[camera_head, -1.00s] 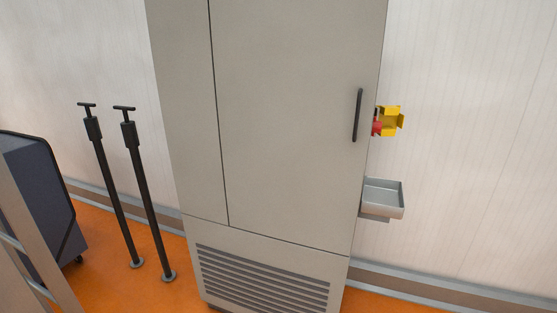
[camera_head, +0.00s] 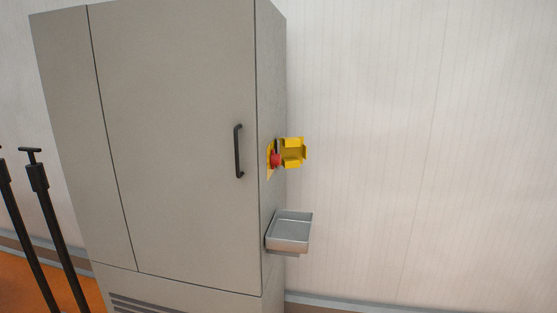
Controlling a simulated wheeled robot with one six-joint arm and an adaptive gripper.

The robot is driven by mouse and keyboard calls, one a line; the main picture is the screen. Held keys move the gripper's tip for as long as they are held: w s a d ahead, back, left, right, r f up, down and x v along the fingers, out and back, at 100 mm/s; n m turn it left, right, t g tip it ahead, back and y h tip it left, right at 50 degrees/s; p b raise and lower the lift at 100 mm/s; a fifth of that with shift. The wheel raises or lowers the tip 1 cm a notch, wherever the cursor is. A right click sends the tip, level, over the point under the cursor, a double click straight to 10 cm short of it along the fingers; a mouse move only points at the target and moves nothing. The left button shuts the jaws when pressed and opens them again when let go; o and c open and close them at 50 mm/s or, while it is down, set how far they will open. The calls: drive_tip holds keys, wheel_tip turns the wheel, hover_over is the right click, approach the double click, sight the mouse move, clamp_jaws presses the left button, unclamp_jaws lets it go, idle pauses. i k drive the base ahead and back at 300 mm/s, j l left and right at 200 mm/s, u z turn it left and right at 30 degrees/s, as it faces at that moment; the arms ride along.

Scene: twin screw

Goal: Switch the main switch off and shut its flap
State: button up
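The main switch (camera_head: 275,160) is a red knob on a yellow plate on the right side wall of a tall grey cabinet (camera_head: 180,130). A dark slot or part shows just above the red knob. Its yellow flap (camera_head: 293,152) stands open, swung out to the right of the knob. The knob's exact setting is too small to tell. My gripper is not in view.
A grey metal tray (camera_head: 290,232) juts from the cabinet's side below the switch. A black door handle (camera_head: 238,151) is on the cabinet front, left of the switch. Black posts (camera_head: 50,220) stand at the left. The wall right of the cabinet is clear.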

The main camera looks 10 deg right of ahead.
sight(276, 159)
drive_tip(key=l+u, duration=0.2)
drive_tip(key=l, duration=0.6)
drive_tip(key=i+l+z, duration=0.1)
drive_tip(key=i+l, duration=0.9)
drive_tip(key=i, duration=0.2)
drive_tip(key=i+l+z, duration=0.15)
drive_tip(key=i+l, duration=0.35)
drive_tip(key=i, duration=0.15)
